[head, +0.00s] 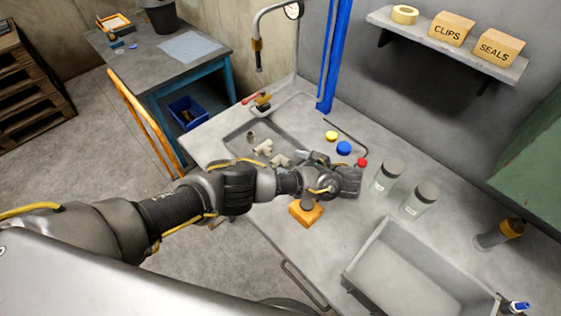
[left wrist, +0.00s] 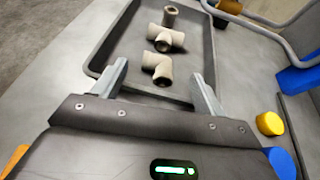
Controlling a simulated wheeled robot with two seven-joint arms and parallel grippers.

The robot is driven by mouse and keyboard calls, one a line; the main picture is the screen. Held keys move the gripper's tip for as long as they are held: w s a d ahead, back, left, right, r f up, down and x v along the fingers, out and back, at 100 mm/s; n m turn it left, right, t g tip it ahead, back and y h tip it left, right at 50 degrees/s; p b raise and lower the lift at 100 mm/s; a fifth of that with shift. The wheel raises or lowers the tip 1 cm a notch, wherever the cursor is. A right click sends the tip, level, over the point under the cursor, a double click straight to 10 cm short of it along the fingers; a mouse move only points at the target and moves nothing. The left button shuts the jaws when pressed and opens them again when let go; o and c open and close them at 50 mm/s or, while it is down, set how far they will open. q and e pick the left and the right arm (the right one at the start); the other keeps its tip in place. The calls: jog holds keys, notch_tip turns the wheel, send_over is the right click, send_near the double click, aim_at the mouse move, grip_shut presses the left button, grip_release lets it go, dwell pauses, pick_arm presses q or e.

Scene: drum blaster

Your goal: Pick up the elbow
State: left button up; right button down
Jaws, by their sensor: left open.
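The elbow (head: 281,160) is a pale beige bent pipe fitting lying in a shallow grey tray (head: 228,143) on the workbench. In the left wrist view the elbow (left wrist: 158,69) is the nearest of three fittings, its dark opening facing the camera. My left gripper (head: 305,158) is just right of the elbow in the head view and partly hidden by its own wrist. In the left wrist view my left gripper (left wrist: 160,72) is open, its fingers apart on either side of the elbow with nothing clearly gripped. My right gripper is not in view.
A tee (left wrist: 165,38) and a short coupling (left wrist: 170,15) lie farther along the tray. Yellow (head: 331,136) and blue (head: 344,148) caps, glass jars (head: 387,178), an orange block (head: 305,212) and a grey bin (head: 365,255) surround my arm.

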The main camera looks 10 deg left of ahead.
aim_at(283, 161)
pick_arm(q)
jog(key=shift+w+a+f+b, duration=0.15)
jog(key=shift+a+f+b, duration=0.15)
jog(key=shift+a, duration=0.05)
jog(key=shift+b+x, duration=0.65)
jog(key=shift+x, duration=0.6)
jog(key=shift+w+a+p, duration=0.3)
jog(key=shift+a+p, duration=0.1)
jog(key=shift+a, duration=0.15)
jog(key=shift+w+a+f, duration=0.1)
jog(key=shift+a+f, duration=0.1)
jog(key=shift+c, duration=0.6)
jog(key=c, duration=1.1)
jog(key=shift+o, duration=0.2)
jog(key=shift+r, duration=0.15)
